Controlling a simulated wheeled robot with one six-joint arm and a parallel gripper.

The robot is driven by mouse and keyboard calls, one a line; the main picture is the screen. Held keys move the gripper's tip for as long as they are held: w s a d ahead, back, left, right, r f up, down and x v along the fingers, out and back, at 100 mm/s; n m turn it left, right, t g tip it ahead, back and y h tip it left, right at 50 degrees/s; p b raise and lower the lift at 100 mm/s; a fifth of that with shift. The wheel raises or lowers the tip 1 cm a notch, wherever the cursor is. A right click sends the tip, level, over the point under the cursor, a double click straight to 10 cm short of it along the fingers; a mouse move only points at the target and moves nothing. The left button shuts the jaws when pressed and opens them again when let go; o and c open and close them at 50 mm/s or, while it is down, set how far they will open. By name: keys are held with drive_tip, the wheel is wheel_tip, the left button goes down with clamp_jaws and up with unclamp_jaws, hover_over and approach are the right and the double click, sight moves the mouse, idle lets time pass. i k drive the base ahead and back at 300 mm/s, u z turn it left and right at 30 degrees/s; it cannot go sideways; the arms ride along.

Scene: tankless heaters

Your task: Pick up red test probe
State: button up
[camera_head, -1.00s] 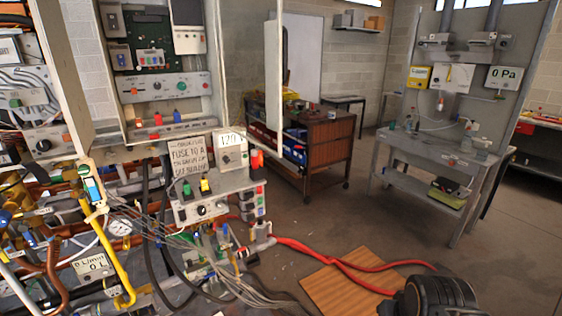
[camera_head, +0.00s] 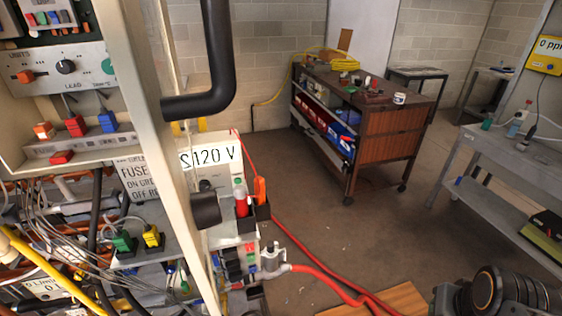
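A red-orange probe-like handle (camera_head: 260,190) stands upright at the right side of the 120 V meter (camera_head: 213,160), in what looks like a dark holder. A thin red lead runs near it, down from the top of the meter. A red piece with a green top (camera_head: 241,202) is just left of it, and I cannot tell for certain which of the two is the red test probe. The tip of the handle is hidden. My gripper is not in view; only a dark rounded part of my arm shows at the lower right.
A red hose (camera_head: 325,282) runs over the floor. A brown wheeled cart (camera_head: 390,160) and grey bench (camera_head: 480,172) stand beyond. Floor between them is open.

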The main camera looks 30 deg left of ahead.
sight(241, 205)
drive_tip(key=i, duration=2.1)
drive_tip(key=u, duration=4.25)
